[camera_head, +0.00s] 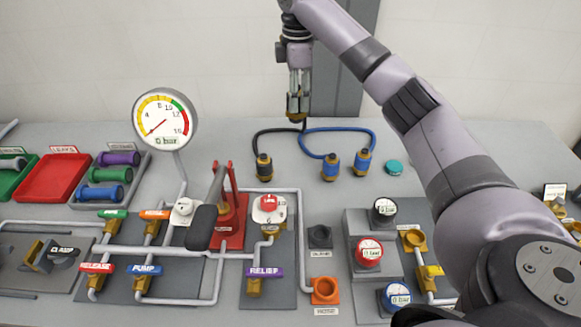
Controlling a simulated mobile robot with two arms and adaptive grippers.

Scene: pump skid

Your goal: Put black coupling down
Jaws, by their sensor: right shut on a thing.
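My right gripper (298,92) is above the back part of the grey table, shut on a brass-and-dark coupling (297,108). The black hose (277,130) runs from below this held coupling leftward to its other brass-and-dark coupling (264,166), which stands on the table. The held coupling is largely covered by the fingers, and its gap to the table is hard to judge. My left gripper is not in view.
A blue hose (340,129) with two blue-and-brass couplings (330,166) lies right of the black hose. A teal cap (394,167) is further right. The pump skid, red lever stand and gauge (164,119) are in front and left. The table's back strip is mostly clear.

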